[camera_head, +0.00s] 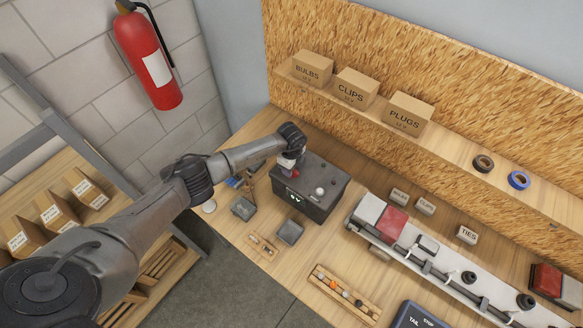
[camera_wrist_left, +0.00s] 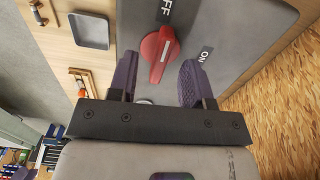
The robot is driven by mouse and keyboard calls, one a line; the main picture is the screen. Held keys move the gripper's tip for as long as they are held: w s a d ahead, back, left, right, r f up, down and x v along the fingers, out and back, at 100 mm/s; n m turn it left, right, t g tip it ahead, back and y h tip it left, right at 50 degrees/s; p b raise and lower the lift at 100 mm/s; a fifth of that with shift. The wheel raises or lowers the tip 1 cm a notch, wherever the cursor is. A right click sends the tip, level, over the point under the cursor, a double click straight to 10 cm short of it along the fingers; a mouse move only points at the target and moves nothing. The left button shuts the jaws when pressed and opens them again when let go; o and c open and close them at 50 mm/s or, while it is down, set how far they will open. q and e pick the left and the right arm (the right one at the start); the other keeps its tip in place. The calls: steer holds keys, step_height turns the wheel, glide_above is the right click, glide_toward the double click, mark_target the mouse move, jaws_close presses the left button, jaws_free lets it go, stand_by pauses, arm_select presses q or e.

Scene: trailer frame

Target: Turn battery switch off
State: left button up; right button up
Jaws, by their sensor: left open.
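The battery switch is a red knob (camera_wrist_left: 158,52) with a white line, on top of a dark grey battery box (camera_head: 322,203). In the left wrist view an OFF label (camera_wrist_left: 166,10) lies beyond the knob and an ON label (camera_wrist_left: 205,54) lies to its right. The knob's long grip runs nearly up and down in that view, tilted slightly. My left gripper (camera_wrist_left: 159,65) is open, with one finger on each side of the knob and gaps visible between. In the head view it is over the box's left part, and only a bit of red shows below it. My right gripper is out of view.
The box stands on a wooden bench (camera_head: 240,250). A small grey tray (camera_head: 290,232) and a wooden rack (camera_head: 343,295) lie in front. A long rail with lamps (camera_head: 430,265) stands to the right. A shelf with cardboard boxes (camera_head: 356,88) runs behind.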

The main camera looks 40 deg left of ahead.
arm_select(q)
steer(key=shift+r+p, duration=1.25)
steer(key=shift+r, duration=1.3)
